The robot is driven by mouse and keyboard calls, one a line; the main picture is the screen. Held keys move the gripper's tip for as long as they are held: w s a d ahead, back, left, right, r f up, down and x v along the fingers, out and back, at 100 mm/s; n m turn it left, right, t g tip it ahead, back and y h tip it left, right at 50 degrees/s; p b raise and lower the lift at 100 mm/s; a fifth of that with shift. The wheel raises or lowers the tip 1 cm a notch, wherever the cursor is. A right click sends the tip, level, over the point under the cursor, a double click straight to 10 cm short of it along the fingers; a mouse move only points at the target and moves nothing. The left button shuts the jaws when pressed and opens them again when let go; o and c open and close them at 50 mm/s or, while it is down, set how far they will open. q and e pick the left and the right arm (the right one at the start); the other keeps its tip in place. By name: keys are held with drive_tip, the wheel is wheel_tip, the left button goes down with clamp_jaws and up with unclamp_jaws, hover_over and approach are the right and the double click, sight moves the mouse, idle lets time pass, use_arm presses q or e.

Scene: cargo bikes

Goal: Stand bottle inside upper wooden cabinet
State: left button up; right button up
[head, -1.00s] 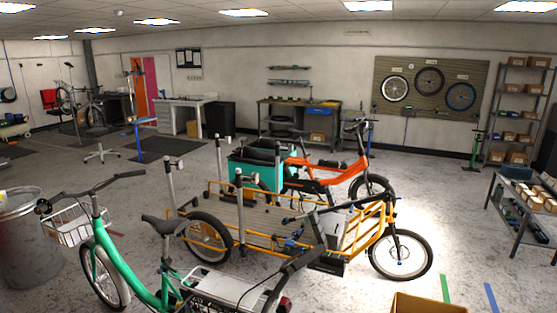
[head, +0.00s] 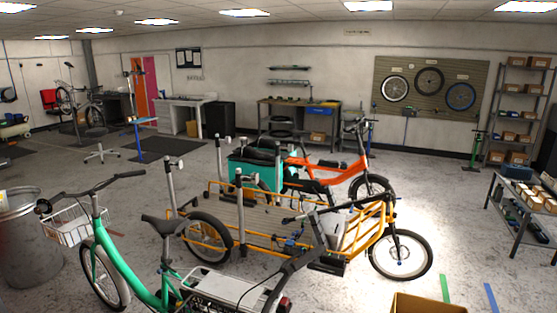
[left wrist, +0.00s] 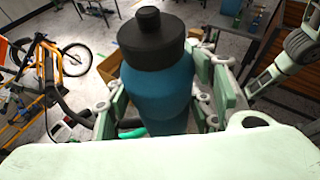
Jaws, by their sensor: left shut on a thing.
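A blue bottle (left wrist: 160,92) with a black cap stands out large in the middle of the left wrist view. My left gripper (left wrist: 165,100) is shut on it, with its pale green fingers on both sides of the bottle's body. The bottle's cap end points up in that view, and its bottom is hidden behind the gripper. Neither gripper shows in the head view. My right gripper is not in view. I cannot make out a wooden cabinet in either view.
A green bike (head: 130,268), a yellow cargo bike (head: 285,232) and an orange bike (head: 330,172) crowd the middle of the floor. A workbench (head: 517,212) stands at the right and a shelf rack (head: 518,110) behind it. Open floor lies at the left.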

use_arm(q)
drive_tip(key=w+a+f+n+t+y, duration=0.1)
drive_tip(key=w+a+f+n+t, duration=0.15)
drive_tip(key=a, duration=0.25)
drive_tip(key=w+a+f+n+t+y, duration=0.1)
drive_tip(key=a+f+n+t, duration=0.1)
drive_tip(key=a+f+t, duration=0.3)
wheel_tip(320, 180, down, 12)
drive_tip(key=g+b, duration=0.2)
drive_tip(key=b, duration=1.2)
drive_tip(key=shift+w+a+f, duration=0.2)
drive_tip(key=shift+a+f, duration=0.05)
drive_tip(key=shift+g, duration=0.25)
